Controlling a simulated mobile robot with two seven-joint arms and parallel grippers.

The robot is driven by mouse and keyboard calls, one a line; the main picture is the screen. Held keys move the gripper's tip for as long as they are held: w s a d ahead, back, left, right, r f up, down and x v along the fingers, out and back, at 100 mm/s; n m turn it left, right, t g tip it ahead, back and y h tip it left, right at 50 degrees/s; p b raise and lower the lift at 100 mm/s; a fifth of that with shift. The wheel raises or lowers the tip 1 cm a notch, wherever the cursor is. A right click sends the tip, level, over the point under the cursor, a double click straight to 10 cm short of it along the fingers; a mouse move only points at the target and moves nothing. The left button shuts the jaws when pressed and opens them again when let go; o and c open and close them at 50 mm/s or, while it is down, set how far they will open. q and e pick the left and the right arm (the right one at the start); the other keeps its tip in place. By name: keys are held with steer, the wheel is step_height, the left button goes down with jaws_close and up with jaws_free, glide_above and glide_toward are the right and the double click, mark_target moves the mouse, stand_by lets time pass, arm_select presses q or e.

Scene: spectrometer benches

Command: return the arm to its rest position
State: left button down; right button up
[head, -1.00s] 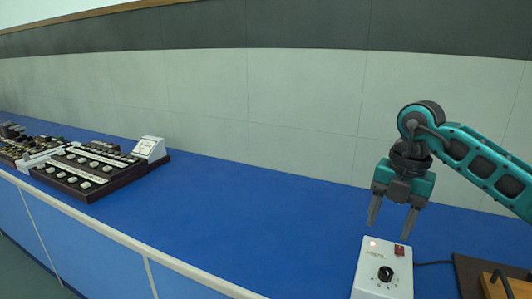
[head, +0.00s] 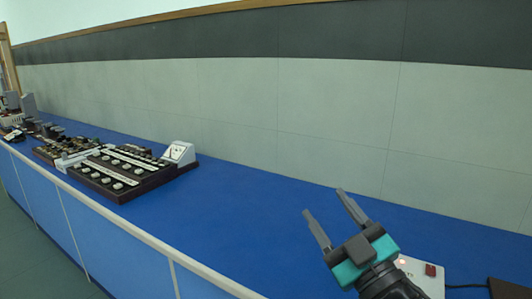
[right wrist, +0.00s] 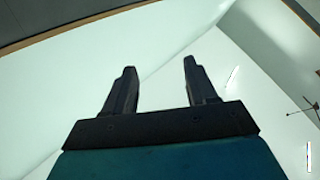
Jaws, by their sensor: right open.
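My right gripper (head: 330,217) is at the lower right of the head view, above the blue bench top. Its two grey fingers point up and slightly left, apart, with nothing between them. In the right wrist view the same gripper (right wrist: 156,85) shows its fingers spread and empty against a pale wall or ceiling. The gripper and wrist partly cover the white control box (head: 432,283). My left gripper is not in view.
The white box has a red switch and a lit lamp, with a cable to its right. A dark panel of knobs (head: 120,180) and a white meter (head: 180,152) stand on the blue bench (head: 240,205) at left. The middle of the bench is clear.

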steer(key=s+d+f+m+g+h, duration=0.2)
steer(key=d+f+m+h, duration=0.1)
steer(key=f, duration=0.2)
steer(key=s+d+f+m+g+h, duration=0.2)
steer(key=d+f+m+h, duration=0.1)
steer(key=f, duration=0.3)
steer(key=s+d+f+m+g+h, duration=0.2)
steer(key=d+f+m+h, duration=0.1)
steer(key=f, duration=0.3)
steer(key=shift+s+d+g+h, duration=0.25)
steer(key=shift+g+h, duration=0.15)
steer(key=shift+h, duration=0.2)
steer(key=s+f+g, duration=0.5)
steer(key=s, duration=0.4)
steer(key=s+f+g, duration=0.5)
steer(key=s+f, duration=0.1)
steer(key=s, duration=0.4)
steer(key=w+a+f+t+y, duration=0.2)
steer(key=w+f+t, duration=0.5)
steer(key=w+f, duration=0.1)
steer(key=shift+a+f, duration=0.15)
steer(key=shift+f, duration=0.25)
